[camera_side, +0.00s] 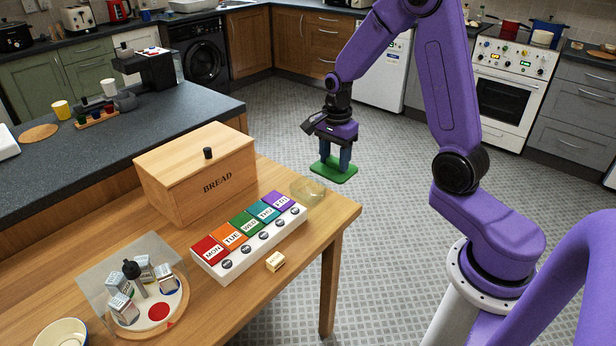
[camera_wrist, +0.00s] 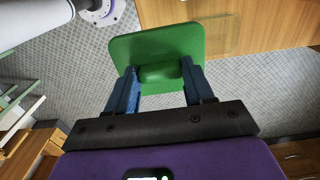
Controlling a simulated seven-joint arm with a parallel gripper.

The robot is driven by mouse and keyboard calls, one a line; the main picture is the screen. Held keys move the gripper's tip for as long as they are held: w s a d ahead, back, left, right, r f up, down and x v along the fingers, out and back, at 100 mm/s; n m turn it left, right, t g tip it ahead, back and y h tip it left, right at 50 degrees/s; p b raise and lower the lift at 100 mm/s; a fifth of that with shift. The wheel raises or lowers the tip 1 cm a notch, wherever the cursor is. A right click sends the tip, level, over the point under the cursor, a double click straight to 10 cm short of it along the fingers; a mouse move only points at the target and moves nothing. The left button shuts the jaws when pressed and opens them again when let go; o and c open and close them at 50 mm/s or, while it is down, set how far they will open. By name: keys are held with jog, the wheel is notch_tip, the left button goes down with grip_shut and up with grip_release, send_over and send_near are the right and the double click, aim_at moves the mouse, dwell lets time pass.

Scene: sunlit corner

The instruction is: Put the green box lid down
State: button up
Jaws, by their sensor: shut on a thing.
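The green box lid (camera_side: 334,170) is a flat, rounded green plate. My gripper (camera_side: 338,156) is shut on it and holds it in the air, past the far right corner of the wooden table (camera_side: 312,243). In the wrist view the lid (camera_wrist: 158,48) hangs between the two blue fingers of my gripper (camera_wrist: 158,78), which close on a raised part at its middle. The lid looks roughly level in the side view. No matching green box can be made out in either view.
On the table stand a wooden bread box (camera_side: 190,190), a pill organiser (camera_side: 250,245) with coloured day lids, a clear glass dish (camera_side: 308,190), a small cream block (camera_side: 275,261) and a round tray (camera_side: 182,300) with small cartons and a dark bottle.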

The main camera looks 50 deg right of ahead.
jog(key=shift+w+d+f, duration=0.4)
jog(key=shift+w+f, duration=1.4)
jog(key=shift+f, duration=0.1)
jog(key=shift+w+d+f, duration=0.4)
jog(key=shift+w+f, duration=1.35)
jog(key=shift+f, duration=0.1)
jog(key=shift+w+d+f, duration=0.4)
jog(key=shift+w+f, duration=1.4)
jog(key=shift+f, duration=0.1)
jog(key=shift+f, duration=0.25)
jog(key=o, duration=1)
jog(key=shift+r, duration=0.15)
jog(key=r, duration=1.1)
jog(key=a+r, duration=0.1)
jog(key=r, duration=0.5)
jog(key=shift+s+r, duration=0.15)
jog(key=shift+s, duration=0.1)
